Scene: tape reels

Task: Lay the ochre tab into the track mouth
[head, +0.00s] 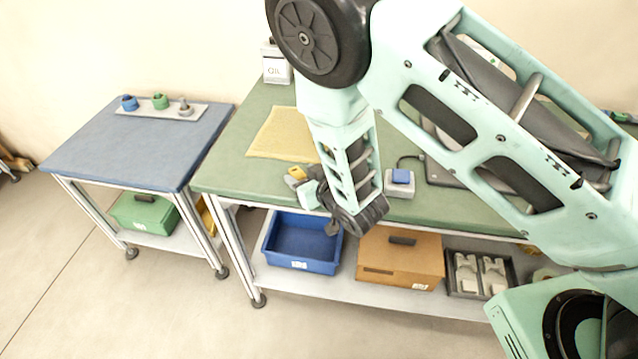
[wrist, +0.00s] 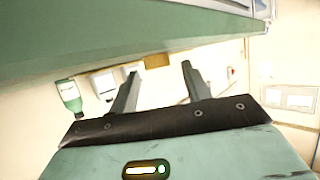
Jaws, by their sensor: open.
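A small ochre piece (head: 297,173), probably the tab, shows on the green bench in the head view, beside the end of my arm. My gripper (head: 308,192) is low over the bench's front part, partly hidden by my arm. In the wrist view my gripper (wrist: 158,76) has its two dark fingers apart, with nothing held between them. A small ochre patch (wrist: 157,60) shows beyond the fingertips; I cannot tell whether it is the same piece. I cannot make out the track mouth in either view.
A yellow mat (head: 278,134) lies on the green bench (head: 222,172). A grey block with a blue top (head: 400,177) stands to the right. Below are a blue bin (head: 290,262) and a brown box (head: 380,275). A blue side table (head: 120,150) stands left, mostly clear.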

